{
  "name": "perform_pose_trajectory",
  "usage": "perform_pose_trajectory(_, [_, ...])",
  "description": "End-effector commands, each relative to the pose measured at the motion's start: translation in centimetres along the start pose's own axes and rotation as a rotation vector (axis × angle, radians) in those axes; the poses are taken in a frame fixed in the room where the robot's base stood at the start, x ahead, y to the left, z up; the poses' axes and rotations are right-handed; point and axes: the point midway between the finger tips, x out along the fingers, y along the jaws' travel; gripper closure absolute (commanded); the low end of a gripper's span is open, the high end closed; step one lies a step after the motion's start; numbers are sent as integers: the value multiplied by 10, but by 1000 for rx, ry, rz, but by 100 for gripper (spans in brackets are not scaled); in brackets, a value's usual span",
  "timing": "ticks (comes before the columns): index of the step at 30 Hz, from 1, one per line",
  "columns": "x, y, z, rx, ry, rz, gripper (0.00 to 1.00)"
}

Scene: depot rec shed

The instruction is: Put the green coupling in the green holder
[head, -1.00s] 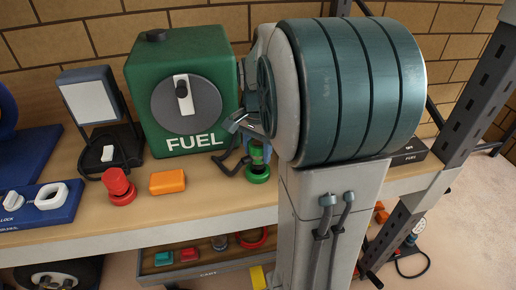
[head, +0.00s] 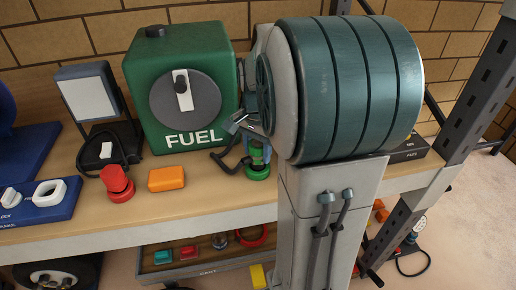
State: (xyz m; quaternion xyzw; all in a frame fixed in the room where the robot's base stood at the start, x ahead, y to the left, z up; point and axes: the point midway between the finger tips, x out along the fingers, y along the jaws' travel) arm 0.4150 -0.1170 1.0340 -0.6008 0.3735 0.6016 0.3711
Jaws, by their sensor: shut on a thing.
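The green coupling (head: 257,156) is upright at the front right of the FUEL box, close beside my arm's teal link. A wider green round part (head: 257,173) is at its foot, low over the bench top. I cannot tell whether this is the green holder or the coupling's own base, or whether it touches the bench. My gripper (head: 256,142) is at the coupling's top, shut on it. My arm hides most of the gripper, so the fingers show poorly.
The green FUEL box (head: 215,60) stands just left of my gripper. An orange block (head: 166,179) and a red coupling-like piece (head: 117,184) lie further left on the bench (head: 210,192). A lamp (head: 88,90) stands behind. A tray (head: 200,267) with small parts is below.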

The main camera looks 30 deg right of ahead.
Motion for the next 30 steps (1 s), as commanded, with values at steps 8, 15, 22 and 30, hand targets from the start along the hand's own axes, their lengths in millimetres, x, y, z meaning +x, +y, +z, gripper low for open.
perform_pose_trajectory(8, [6,0,0,0,0,0,84])
perform_pose_trajectory(15, [11,0,0,0,0,0,84])
perform_pose_trajectory(22, [16,0,0,0,0,0,84])
perform_pose_trajectory(30, [15,0,0,0,0,0,38])
